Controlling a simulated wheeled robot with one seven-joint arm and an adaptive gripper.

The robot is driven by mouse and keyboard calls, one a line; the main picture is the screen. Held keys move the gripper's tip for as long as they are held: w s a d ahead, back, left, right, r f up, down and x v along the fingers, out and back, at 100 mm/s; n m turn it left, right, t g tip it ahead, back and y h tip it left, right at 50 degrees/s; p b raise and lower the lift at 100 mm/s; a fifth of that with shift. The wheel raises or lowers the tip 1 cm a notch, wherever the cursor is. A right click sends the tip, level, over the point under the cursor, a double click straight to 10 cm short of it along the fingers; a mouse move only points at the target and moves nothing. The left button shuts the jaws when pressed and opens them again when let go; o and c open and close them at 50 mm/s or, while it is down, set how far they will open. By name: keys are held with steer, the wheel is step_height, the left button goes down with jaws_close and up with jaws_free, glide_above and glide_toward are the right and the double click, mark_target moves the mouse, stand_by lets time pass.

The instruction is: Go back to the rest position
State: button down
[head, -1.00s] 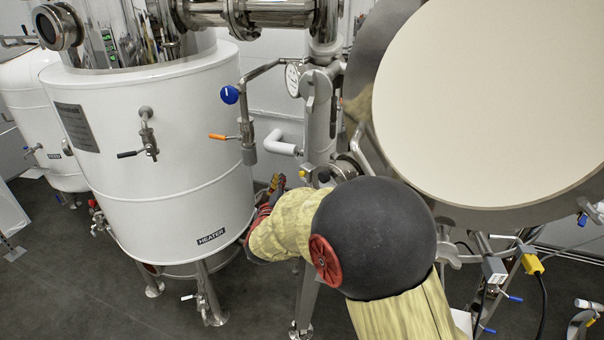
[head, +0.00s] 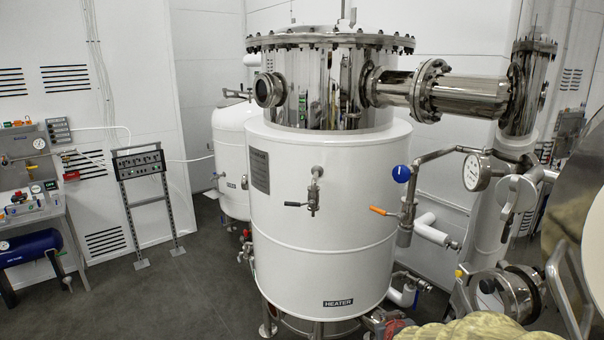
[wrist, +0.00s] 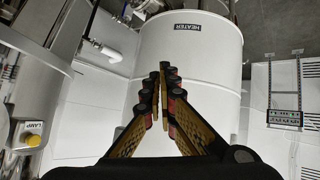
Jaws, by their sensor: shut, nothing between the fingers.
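My gripper (wrist: 164,72) shows in the wrist view with its two fingers together and nothing between them. It points toward the white heater tank (wrist: 190,48), which carries a HEATER label. In the head view the same tank (head: 322,225) stands upright in the middle, with a polished steel top. Only part of my arm shows at the bottom right edge of the head view. My gripper's fingers cannot be made out clearly there.
A pressure gauge (head: 476,172), an orange-handled valve (head: 384,211) and steel pipes stand right of the tank. A control stand (head: 138,163) and a workbench (head: 28,215) are at the left. Grey floor (head: 180,285) is clear between bench and tank.

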steer(key=s+a+f+g+y+b, duration=0.2)
steer(key=s+a+g+b, duration=0.15)
steer(key=s, duration=0.55)
steer(key=s+a+f+g+y+b, duration=0.1)
steer(key=s+a+f+g+b, duration=0.2)
steer(key=s, duration=0.5)
steer(key=s+d+f+t+h+b, duration=0.1)
steer(key=s+f+t+b, duration=0.1)
steer(key=s+b, duration=1.3)
steer(key=shift+s+d+f+m, duration=0.15)
steer(key=shift+s+f+m, duration=0.25)
steer(key=shift+s, duration=0.4)
steer(key=c, duration=2.6)
jaws_free()
